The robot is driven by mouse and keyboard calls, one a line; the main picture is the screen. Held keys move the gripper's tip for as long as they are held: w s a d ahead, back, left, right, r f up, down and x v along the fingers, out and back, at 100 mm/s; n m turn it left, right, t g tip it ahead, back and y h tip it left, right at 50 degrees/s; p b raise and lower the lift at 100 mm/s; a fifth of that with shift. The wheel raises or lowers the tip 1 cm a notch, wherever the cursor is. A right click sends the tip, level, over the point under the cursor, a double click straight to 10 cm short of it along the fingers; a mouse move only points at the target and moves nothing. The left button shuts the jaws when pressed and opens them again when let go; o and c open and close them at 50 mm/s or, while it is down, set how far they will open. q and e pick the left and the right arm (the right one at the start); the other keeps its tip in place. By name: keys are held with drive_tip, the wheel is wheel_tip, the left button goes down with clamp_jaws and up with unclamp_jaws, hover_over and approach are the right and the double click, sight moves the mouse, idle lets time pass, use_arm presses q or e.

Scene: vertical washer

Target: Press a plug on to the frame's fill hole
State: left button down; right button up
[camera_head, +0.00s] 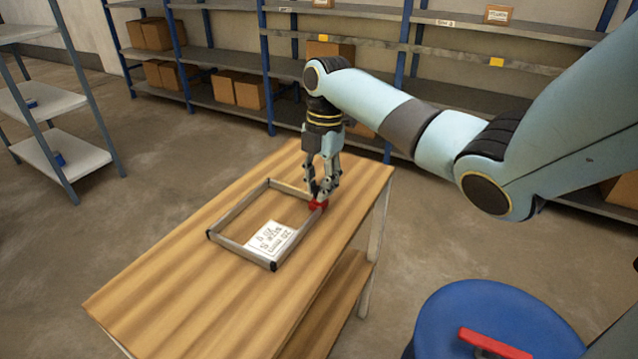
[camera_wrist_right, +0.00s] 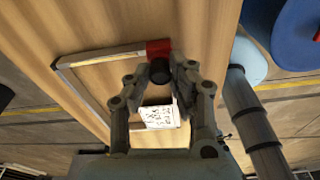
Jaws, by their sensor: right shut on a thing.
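The grey rectangular frame (camera_head: 240,250) lies flat on the wooden table (camera_head: 160,285), with black pieces at its near corners. A red corner piece (camera_head: 317,204) sits at its right corner and also shows in the right wrist view (camera_wrist_right: 158,47). My right gripper (camera_head: 319,194) points down right over this red corner. In the right wrist view its fingers (camera_wrist_right: 160,80) are closed around a small dark round plug (camera_wrist_right: 159,73) beside the red piece. Whether the plug touches or sits in the fill hole is hidden. My left gripper is not in view.
A white printed label (camera_head: 270,238) lies inside the frame. A blue drum (camera_head: 450,315) with a red bar (camera_head: 494,343) stands at the lower right. Shelves with cardboard boxes (camera_head: 250,93) line the back. The near table top is clear.

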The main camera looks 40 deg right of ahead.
drive_tip(key=shift+f, duration=0.25)
idle(0.6)
drive_tip(key=o, duration=0.8)
drive_tip(key=shift+r, duration=0.15)
wheel_tip(320, 180, up, 7)
drive_tip(key=p, duration=0.7)
